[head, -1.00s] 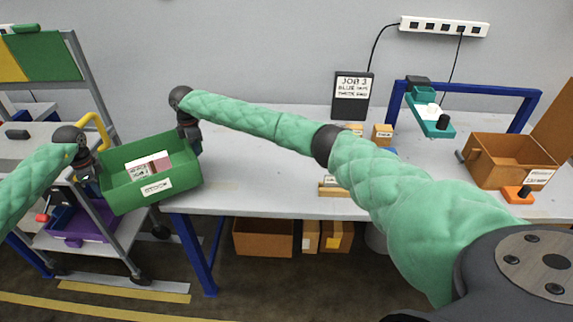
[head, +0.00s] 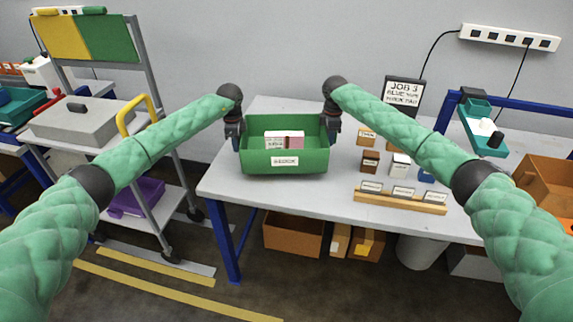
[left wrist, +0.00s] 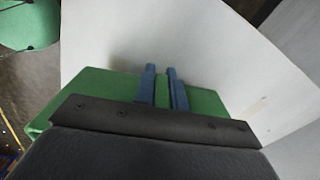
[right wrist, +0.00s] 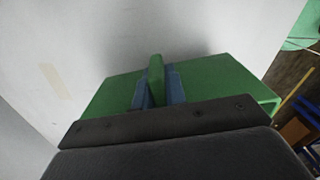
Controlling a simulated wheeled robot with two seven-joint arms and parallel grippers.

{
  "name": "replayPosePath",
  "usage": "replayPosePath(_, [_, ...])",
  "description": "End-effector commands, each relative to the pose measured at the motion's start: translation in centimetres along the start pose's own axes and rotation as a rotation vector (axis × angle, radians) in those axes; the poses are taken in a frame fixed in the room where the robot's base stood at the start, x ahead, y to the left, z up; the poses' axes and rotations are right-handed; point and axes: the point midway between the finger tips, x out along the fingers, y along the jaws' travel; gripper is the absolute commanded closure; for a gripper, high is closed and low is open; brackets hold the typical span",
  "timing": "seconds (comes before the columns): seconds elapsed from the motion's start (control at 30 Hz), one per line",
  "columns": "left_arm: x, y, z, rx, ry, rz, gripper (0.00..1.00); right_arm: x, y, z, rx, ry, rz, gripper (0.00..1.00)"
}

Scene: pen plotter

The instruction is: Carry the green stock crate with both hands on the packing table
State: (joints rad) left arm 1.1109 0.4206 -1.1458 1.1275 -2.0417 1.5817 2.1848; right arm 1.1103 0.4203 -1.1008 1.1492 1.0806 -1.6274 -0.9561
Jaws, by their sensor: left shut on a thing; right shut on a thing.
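The green stock crate (head: 285,160) is upright over the left part of the packing table (head: 232,185), with white and pink packets (head: 284,140) inside and a white label on its front. I cannot tell whether its bottom touches the tabletop. My left gripper (head: 235,140) is shut on the crate's left end; the left wrist view shows its blue fingers (left wrist: 162,88) at the green wall. My right gripper (head: 333,130) is shut on the right end; in the right wrist view its blue fingers (right wrist: 159,88) close around a green upright part.
Several small boxes and a wooden label rail (head: 400,201) stand right of the crate. A job sign (head: 404,95) stands behind them. A brown crate (head: 545,185) is at the far right. A trolley with a yellow handle (head: 137,113) stands left of the table.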

Motion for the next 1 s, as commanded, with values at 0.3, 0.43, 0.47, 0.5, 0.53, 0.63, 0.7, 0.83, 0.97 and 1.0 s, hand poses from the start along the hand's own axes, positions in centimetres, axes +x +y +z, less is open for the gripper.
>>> replayPosePath(0.3, [0.0, 0.0, 0.0, -0.001, 0.000, -0.001, 1.00, 0.0, 0.0, 0.0, 0.000, 0.000, 0.001, 1.00])
replayPosePath(0.43, [0.2, 0.0, 0.0, -0.001, 0.000, -0.001, 1.00, 0.2, 0.0, 0.0, 0.000, 0.000, 0.000, 1.00])
replayPosePath(0.47, [0.3, 0.0, 0.0, 0.000, 0.000, -0.001, 1.00, 0.3, 0.0, 0.0, 0.000, 0.000, 0.000, 1.00])
replayPosePath(0.5, [0.4, 0.0, 0.0, 0.000, 0.000, -0.001, 1.00, 0.4, 0.0, 0.0, 0.000, 0.000, 0.000, 1.00])
replayPosePath(0.53, [0.5, 0.0, 0.0, 0.000, 0.000, -0.001, 1.00, 0.5, 0.0, 0.0, 0.000, 0.000, 0.001, 1.00])
replayPosePath(0.63, [0.9, 0.0, 0.0, 0.000, 0.000, -0.001, 1.00, 0.9, 0.0, 0.0, 0.000, 0.000, 0.000, 1.00])
replayPosePath(0.7, [1.2, 0.0, 0.0, 0.000, 0.000, -0.001, 1.00, 1.1, 0.0, 0.0, 0.000, 0.000, 0.000, 1.00])
replayPosePath(0.83, [1.7, 0.0, 0.0, 0.000, 0.000, -0.001, 1.00, 1.7, 0.0, 0.0, 0.000, 0.000, 0.000, 1.00])
replayPosePath(0.97, [2.3, 0.0, 0.0, 0.000, 0.000, -0.001, 1.00, 2.2, 0.0, 0.0, 0.000, 0.000, 0.001, 1.00])
replayPosePath(1.0, [2.4, 0.0, 0.0, 0.000, 0.000, -0.001, 1.00, 2.4, 0.0, 0.0, 0.000, 0.000, 0.001, 1.00])
